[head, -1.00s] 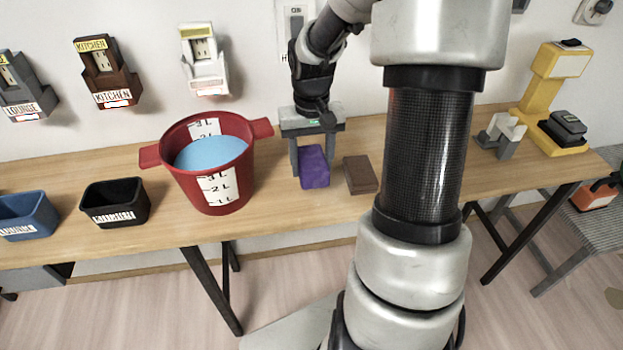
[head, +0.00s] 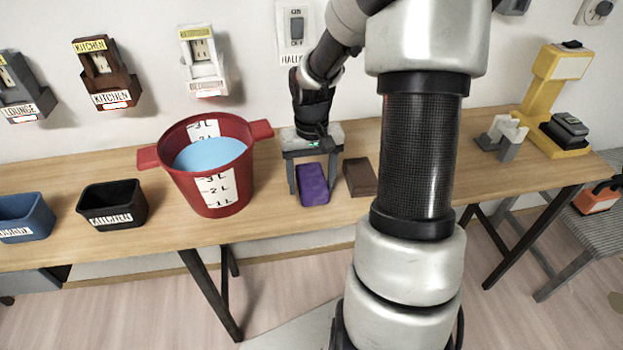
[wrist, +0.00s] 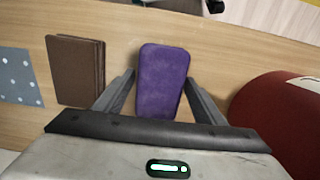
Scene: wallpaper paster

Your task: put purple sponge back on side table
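The purple sponge (head: 313,184) is over the wooden table (head: 270,222), between the red bucket and a brown block. My gripper (head: 312,182) reaches down from above with one finger on each side of the sponge. In the wrist view the sponge (wrist: 161,85) fills the space between my fingertips (wrist: 160,78), and both appear to touch its sides. I cannot tell whether its underside touches the wood. A grey striped surface (head: 560,210), perhaps the side table, stands low at the far right with an orange thing on it.
The red bucket (head: 228,190) with blue contents is close on the left. The brown block (head: 360,177) is close on the right; it also shows in the wrist view (wrist: 75,70). A yellow machine (head: 540,95) stands at the right end. The table's front strip is clear.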

